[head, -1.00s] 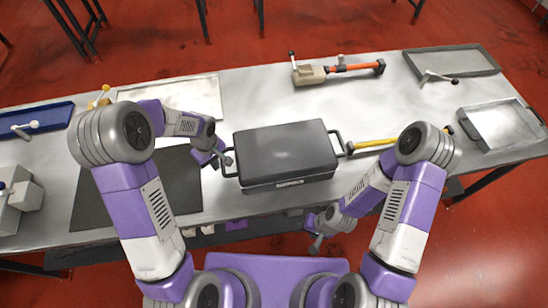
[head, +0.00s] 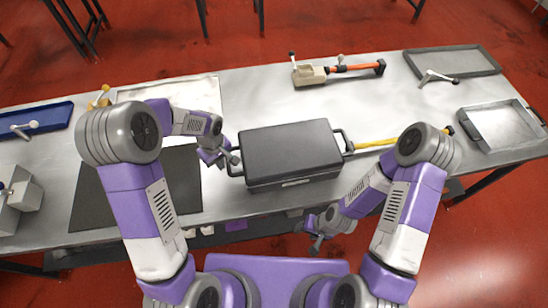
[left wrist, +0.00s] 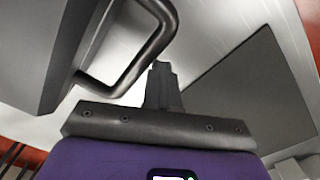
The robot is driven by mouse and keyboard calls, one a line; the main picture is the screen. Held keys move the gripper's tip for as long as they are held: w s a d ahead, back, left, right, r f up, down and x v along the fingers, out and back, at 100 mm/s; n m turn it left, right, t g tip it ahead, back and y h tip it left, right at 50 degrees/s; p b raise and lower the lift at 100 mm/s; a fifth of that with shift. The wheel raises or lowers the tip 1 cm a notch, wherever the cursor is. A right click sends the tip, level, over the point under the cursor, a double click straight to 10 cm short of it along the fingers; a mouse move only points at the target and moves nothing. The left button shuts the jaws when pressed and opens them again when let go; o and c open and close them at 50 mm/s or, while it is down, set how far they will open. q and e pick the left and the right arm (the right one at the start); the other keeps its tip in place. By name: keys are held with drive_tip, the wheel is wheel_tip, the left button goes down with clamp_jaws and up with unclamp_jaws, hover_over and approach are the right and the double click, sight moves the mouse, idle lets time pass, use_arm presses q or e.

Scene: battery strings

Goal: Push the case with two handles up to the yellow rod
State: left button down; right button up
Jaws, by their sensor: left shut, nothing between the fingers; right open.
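The dark grey case (head: 290,150) with two handles lies on the metal table, one handle at its left end and one at its right. The yellow rod (head: 375,143) lies just right of the case; the right handle (head: 346,142) is at the rod's left end, and I cannot tell whether they touch. My left gripper (head: 232,160) is shut and empty at the left handle; the left wrist view shows its fingers (left wrist: 162,85) beside the handle bar (left wrist: 150,50). My right gripper (head: 318,243) is open and empty, low in front of the table's front edge.
A dark mat (head: 140,195) lies left of the case. A device with an orange bar (head: 355,68) stands behind it. Grey trays (head: 475,75) stand at the right, a blue tray (head: 55,115) at the far left.

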use_arm(q)
drive_tip(key=shift+d, duration=0.3)
